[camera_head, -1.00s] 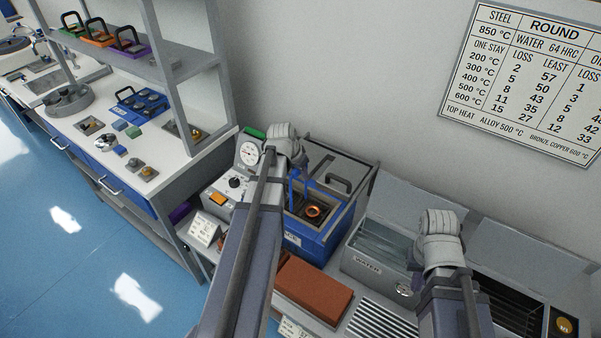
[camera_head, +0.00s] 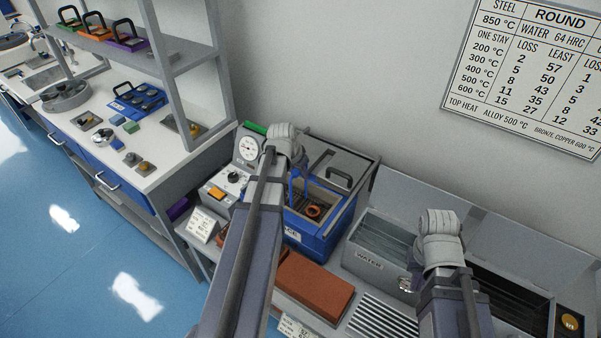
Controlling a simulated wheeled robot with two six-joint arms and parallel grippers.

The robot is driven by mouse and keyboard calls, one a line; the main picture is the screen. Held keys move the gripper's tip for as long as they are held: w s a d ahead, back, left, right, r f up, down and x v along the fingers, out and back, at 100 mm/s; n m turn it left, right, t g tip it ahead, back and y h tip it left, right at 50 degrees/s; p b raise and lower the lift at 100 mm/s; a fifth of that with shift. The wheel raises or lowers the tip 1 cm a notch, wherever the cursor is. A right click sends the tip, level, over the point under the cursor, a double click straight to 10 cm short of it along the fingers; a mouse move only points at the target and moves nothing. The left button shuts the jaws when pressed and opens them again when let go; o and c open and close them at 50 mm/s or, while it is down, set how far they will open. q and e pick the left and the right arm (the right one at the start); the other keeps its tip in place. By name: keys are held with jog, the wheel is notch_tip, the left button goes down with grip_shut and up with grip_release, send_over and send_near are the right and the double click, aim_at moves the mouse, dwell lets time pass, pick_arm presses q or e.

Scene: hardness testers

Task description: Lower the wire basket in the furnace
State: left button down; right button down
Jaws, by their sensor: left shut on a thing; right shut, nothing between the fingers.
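The blue furnace (camera_head: 318,246) stands on the bench right of centre, its top open. Inside it an orange-glowing ring (camera_head: 313,211) shows beside part of the dark wire basket (camera_head: 309,199). A thin blue handle (camera_head: 292,186) rises from the opening by my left gripper (camera_head: 290,160). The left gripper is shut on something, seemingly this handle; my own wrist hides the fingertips. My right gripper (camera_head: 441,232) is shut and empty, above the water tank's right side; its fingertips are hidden.
The water tank (camera_head: 369,264) is right of the furnace. A red-brown brick slab (camera_head: 314,287) lies in front. A control box with a dial gauge (camera_head: 247,149) stands at the furnace's left. A shelf unit (camera_head: 172,68) stands further left.

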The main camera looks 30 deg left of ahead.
aim_at(295, 171)
pick_arm(q)
jog(key=shift+f, duration=0.15)
jog(key=c, duration=0.6)
grip_release()
jog(key=p+v, duration=0.7)
jog(key=v, duration=0.1)
jog(key=shift+f, duration=0.1)
